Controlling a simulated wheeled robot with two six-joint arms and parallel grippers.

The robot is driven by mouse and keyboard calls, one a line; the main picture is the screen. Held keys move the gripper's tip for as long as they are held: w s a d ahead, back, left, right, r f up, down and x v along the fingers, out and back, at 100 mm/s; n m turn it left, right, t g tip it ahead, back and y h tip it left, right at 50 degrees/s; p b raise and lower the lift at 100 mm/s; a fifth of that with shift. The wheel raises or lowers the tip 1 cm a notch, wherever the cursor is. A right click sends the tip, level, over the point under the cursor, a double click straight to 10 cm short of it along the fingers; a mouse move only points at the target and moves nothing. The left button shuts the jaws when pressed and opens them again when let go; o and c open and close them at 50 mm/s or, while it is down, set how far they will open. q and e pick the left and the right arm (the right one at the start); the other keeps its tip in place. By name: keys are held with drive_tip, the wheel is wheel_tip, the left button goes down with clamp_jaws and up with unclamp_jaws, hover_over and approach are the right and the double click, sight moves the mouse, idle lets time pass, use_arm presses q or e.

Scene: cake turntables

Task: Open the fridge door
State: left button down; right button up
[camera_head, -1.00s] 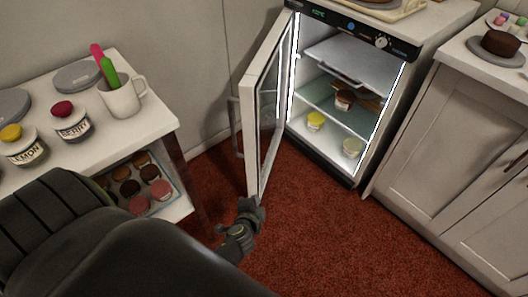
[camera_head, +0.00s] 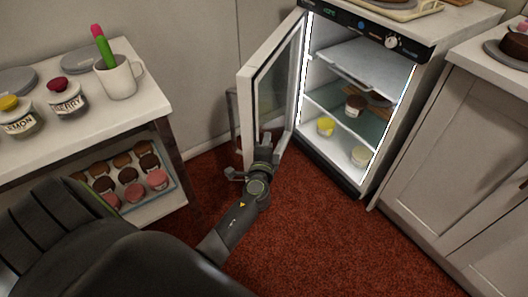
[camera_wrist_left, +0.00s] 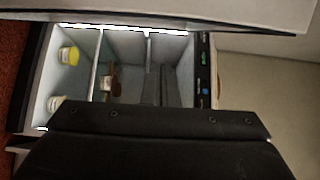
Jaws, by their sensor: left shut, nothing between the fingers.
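The fridge (camera_head: 425,92) stands at the back right with its glass door (camera_head: 278,82) swung wide open to the left. Its lit inside shows shelves (camera_head: 352,68) and several small tubs, one with a yellow lid (camera_head: 326,126). The door's handle (camera_head: 232,112) is on its outer side, facing left. My left gripper (camera_head: 262,146) is shut and empty, at the lower part of the door near its inner side; I cannot tell whether it touches. The left wrist view shows the fridge inside (camera_wrist_left: 125,65) turned sideways, with a door edge (camera_wrist_left: 190,12) along the top. My right gripper is not in view.
A white table (camera_head: 150,98) at left holds jars and a mug (camera_head: 118,80), with a tray of cakes (camera_head: 172,182) on its lower shelf. White cabinets (camera_head: 450,150) stand at right. Red carpet (camera_head: 320,225) in front of the fridge is clear.

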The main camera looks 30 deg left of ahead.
sight(255, 134)
use_arm(q)
drive_tip(key=shift+w+a+f+p, duration=0.1)
drive_tip(key=shift+w+a+p, duration=0.1)
drive_tip(key=shift+a, duration=1)
drive_tip(key=shift+w+a+p, duration=0.1)
drive_tip(key=shift+w+a, duration=0.1)
drive_tip(key=shift+a, duration=0.95)
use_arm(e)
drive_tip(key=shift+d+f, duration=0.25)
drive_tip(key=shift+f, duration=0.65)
